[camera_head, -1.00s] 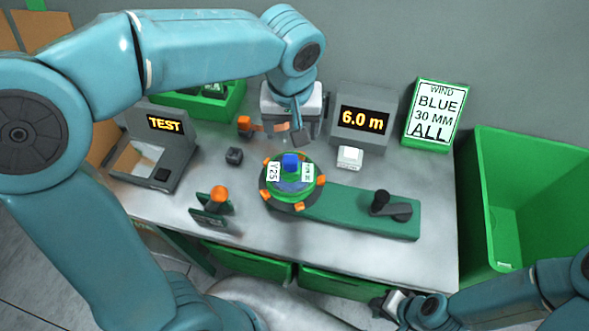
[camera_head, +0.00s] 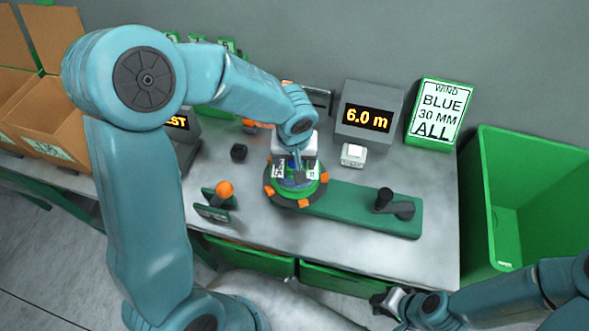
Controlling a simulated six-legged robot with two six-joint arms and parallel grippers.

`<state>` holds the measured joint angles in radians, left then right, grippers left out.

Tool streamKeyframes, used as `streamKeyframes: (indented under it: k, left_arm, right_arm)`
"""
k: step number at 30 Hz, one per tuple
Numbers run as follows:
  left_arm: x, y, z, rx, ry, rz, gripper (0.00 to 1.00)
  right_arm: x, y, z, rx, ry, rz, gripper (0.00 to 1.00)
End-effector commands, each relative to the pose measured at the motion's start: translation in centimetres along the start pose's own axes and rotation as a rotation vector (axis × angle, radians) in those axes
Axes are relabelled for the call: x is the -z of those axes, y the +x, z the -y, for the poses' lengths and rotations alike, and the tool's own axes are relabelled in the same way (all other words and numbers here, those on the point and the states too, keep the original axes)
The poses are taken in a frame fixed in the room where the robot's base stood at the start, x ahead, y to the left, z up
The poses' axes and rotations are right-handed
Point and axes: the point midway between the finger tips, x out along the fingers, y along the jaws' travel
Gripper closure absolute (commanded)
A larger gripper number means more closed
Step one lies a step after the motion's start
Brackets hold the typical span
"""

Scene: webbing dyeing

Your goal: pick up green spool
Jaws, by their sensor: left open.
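The green spool (camera_head: 310,190) sits on the round dark turntable with orange pegs at the left end of the green winding base (camera_head: 352,207). It has white labels and a blue centre. My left gripper (camera_head: 297,163) is directly over the spool, its fingers pointing down at the spool's middle and hiding part of it. It is open; whether the fingers touch the spool I cannot tell. My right gripper (camera_head: 388,302) is low at the table's front edge, far from the spool; its jaws are too small to judge.
A 6.0 m display (camera_head: 367,118) and a sign reading WIND BLUE 30 MM ALL (camera_head: 438,112) stand behind. A crank (camera_head: 393,204) is right of the spool, an orange-knobbed stand (camera_head: 222,195) left. A green bin (camera_head: 520,190) is at right, cardboard boxes (camera_head: 60,115) at left.

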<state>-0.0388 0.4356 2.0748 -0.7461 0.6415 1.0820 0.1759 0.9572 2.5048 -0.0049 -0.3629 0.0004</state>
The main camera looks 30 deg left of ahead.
Motion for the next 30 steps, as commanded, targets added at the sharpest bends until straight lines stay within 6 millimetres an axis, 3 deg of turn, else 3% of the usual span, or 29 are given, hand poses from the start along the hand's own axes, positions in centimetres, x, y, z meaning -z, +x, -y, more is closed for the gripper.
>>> streamKeyframes:
  k: [9, 15, 16, 26, 30]
  left_arm:
    - [0.0, 0.8, 0.0, -0.001, 0.0, 0.0, 0.28]
    - [0.0, 0.7, 0.0, -0.001, 0.001, 0.0, 0.93]
    - [0.0, 0.7, 0.0, -0.001, 0.001, 0.0, 1.0]
    - [0.1, 0.5, 0.0, -0.001, 0.001, -0.002, 1.0]
    - [0.3, -0.5, 0.0, -0.001, 0.0, -0.004, 1.0]
  right_arm:
    - [0.0, 0.0, 0.0, 0.0, 0.0, 0.0, 0.73]
    - [0.0, 0.0, 0.0, 0.0, 0.0, 0.0, 0.73]
    - [0.0, 0.0, 0.0, 0.0, 0.0, 0.0, 0.73]
    - [0.0, 0.0, 0.0, 0.0, 0.0, 0.0, 0.73]
    - [0.0, -0.1, 0.0, 0.0, 0.0, 0.0, 0.73]
